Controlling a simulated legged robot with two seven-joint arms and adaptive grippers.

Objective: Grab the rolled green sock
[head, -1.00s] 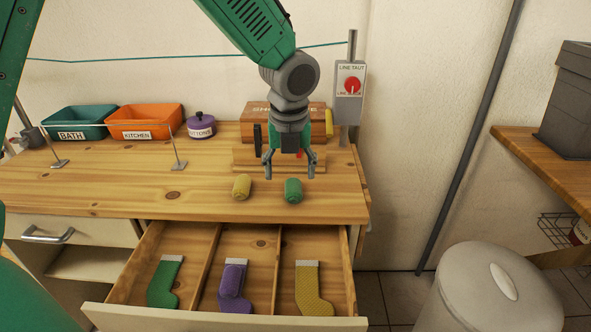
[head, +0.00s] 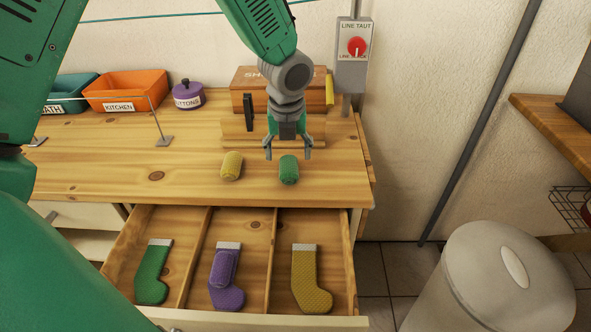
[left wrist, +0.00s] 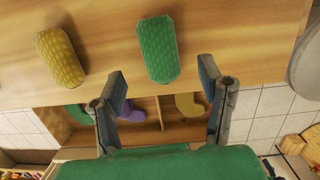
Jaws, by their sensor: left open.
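The rolled green sock (head: 289,170) lies on the wooden bench top, to the right of a rolled yellow sock (head: 231,166). My left gripper (head: 288,154) is open and empty, just behind and above the green roll in the head view. In the left wrist view, the green roll (left wrist: 158,50) lies beyond the gap between the open fingertips (left wrist: 161,80), and the yellow roll (left wrist: 60,56) is to its left. I see no contact between the fingers and either roll. My right gripper is not in view.
An open drawer (head: 190,256) below holds flat green, purple and yellow socks in separate compartments. A wooden box (head: 262,80) stands behind the gripper. Orange (head: 125,93) and teal bins and a purple pot (head: 187,95) stand at the back left. A bin (head: 500,275) is at the right.

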